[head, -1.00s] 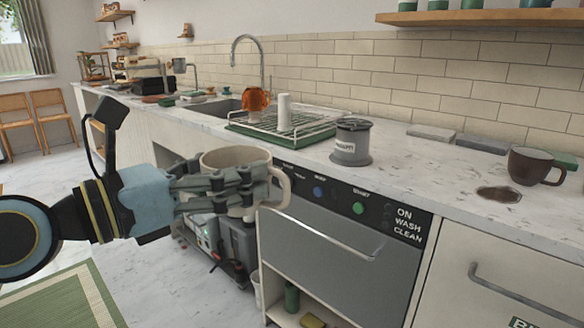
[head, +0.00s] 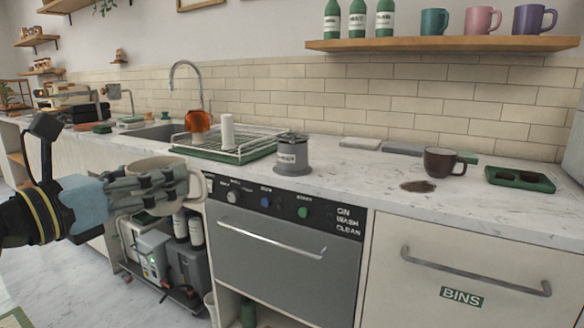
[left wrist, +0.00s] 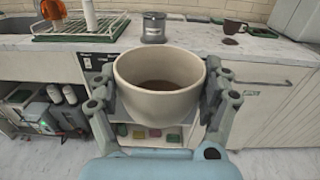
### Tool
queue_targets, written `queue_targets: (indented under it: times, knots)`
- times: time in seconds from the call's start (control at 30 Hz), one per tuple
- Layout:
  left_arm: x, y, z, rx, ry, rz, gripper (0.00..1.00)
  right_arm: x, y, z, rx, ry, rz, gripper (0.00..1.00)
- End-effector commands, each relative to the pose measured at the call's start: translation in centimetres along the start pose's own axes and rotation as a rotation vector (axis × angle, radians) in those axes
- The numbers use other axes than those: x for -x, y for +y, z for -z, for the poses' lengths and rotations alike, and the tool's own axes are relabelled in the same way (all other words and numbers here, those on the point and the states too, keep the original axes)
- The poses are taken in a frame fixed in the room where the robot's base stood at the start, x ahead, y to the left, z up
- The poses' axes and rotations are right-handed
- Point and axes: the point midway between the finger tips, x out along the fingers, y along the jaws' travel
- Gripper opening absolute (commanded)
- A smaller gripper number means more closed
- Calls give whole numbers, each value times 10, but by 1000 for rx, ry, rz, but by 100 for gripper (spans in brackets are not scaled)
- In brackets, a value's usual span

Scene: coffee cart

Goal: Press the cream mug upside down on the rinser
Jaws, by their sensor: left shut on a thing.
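My left gripper (head: 160,188) is shut on the cream mug (head: 150,163) and holds it in the air in front of the counter. The mug is upright with its handle to the right in the head view. In the left wrist view the mug (left wrist: 160,95) sits between both fingers, and brown liquid or residue shows inside at the bottom. I cannot pick out the rinser for certain. A round grey lidded canister (head: 292,157) with a white label, too small to read, stands on the counter. My right gripper is not in view.
A dish rack (head: 240,148) stands by the sink, left of the canister. A dark brown mug (head: 440,162) stands beside a brown spill (head: 418,186), with a green tray (head: 520,180) further right. The marble counter (head: 345,178) has free room between canister and spill.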

Motion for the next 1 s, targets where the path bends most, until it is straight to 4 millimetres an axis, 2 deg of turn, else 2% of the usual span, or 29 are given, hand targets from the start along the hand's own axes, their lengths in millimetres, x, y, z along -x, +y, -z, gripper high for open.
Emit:
queue_targets:
  times: [0.27,0.37,0.5,0.6,0.9,1.0]
  knots:
    - [-1,0,-1,-10,-2,0,36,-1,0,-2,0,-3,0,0]
    - [-1,0,3,-127,-2,0,36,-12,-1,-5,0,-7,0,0]
    - [-1,0,6,-382,-3,0,36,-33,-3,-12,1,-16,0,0]
    - [0,0,4,-492,-1,0,36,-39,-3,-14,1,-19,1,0]
    - [0,0,-2,-530,-3,-1,36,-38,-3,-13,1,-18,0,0]
    - [0,0,2,-589,-3,-1,36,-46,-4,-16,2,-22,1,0]
